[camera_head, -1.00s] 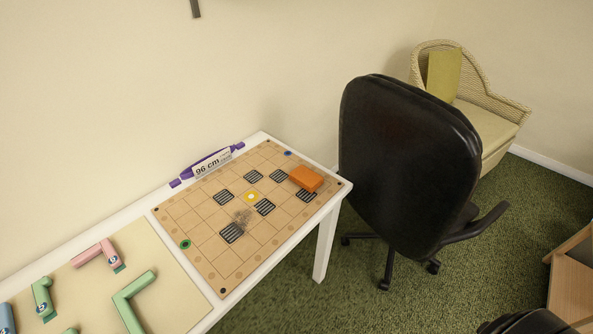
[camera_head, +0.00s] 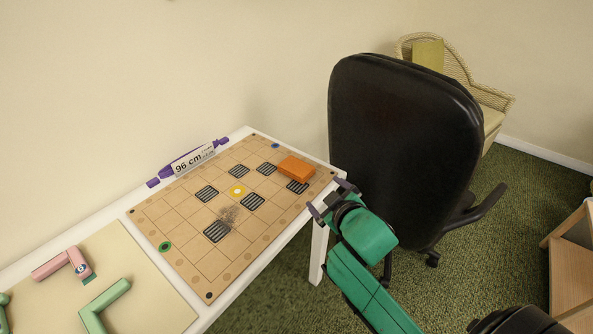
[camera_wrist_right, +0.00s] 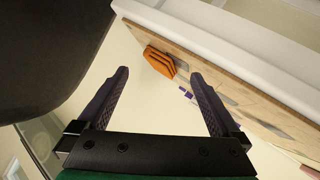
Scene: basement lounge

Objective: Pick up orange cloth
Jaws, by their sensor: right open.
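The orange cloth (camera_head: 296,168) is a folded block lying on the far right part of the patterned board (camera_head: 180,235) on the white table. It also shows in the right wrist view (camera_wrist_right: 160,62), above and between the fingers and beyond their tips. My right gripper (camera_head: 331,197) is open and empty at the table's right edge, just short of the cloth and apart from it. In the right wrist view its two dark fingers (camera_wrist_right: 160,78) are spread wide. My left gripper is not in view.
A black office chair (camera_head: 400,140) stands close to the right of the table (camera_head: 319,250). A purple holder with a "96 cm" label (camera_head: 190,162) lies at the table's back edge. Pink (camera_head: 62,262) and green (camera_head: 105,303) pieces lie at the left. A wicker seat (camera_head: 470,75) stands behind.

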